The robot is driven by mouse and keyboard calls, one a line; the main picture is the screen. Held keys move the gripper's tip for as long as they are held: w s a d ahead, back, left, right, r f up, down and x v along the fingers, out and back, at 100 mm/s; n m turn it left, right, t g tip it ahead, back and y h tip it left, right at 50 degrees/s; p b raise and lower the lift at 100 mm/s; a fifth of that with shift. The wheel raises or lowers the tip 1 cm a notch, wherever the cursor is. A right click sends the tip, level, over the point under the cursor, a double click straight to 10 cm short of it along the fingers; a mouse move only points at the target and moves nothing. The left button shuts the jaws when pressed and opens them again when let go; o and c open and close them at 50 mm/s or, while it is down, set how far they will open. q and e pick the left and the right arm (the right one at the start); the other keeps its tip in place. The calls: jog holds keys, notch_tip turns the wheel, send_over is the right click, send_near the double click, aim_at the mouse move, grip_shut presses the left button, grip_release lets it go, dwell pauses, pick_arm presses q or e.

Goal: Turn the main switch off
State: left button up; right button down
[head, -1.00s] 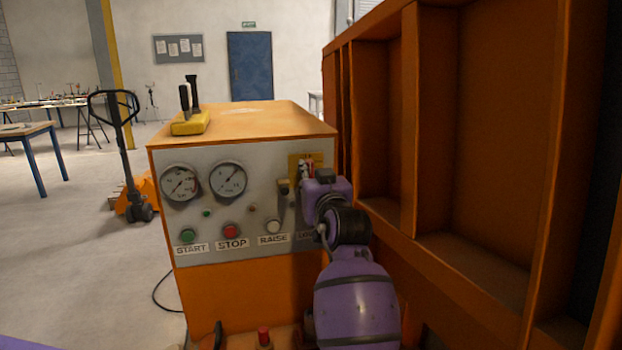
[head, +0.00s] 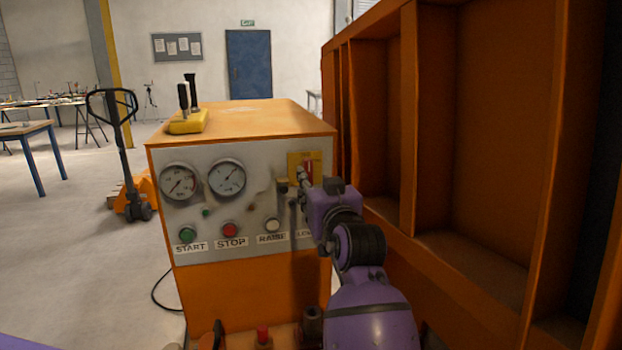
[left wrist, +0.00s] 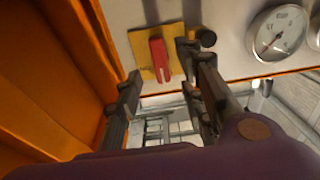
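The main switch is a red handle (head: 308,170) on a yellow plate (head: 294,160) at the upper right of the grey control panel. In the left wrist view the red handle (left wrist: 159,60) stands out from the yellow plate (left wrist: 143,59). My left gripper (head: 301,182) is in front of the panel's right side, by the switch. In the left wrist view its fingers (left wrist: 160,65) are apart, one on each side of the red handle. They look open, and I cannot tell whether either touches it. My right gripper is not in view.
A dark knob (left wrist: 206,38) sits beside the plate, close to a finger. The panel (head: 262,185) also holds gauges, a green START button (head: 188,235) and a red STOP button (head: 230,230). An orange ribbed wall (head: 480,130) rises close on the right.

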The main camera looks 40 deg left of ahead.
pick_arm(q)
jog(key=v, duration=0.6)
jog(key=shift+s+d, duration=0.15)
jog(key=shift+s, duration=0.05)
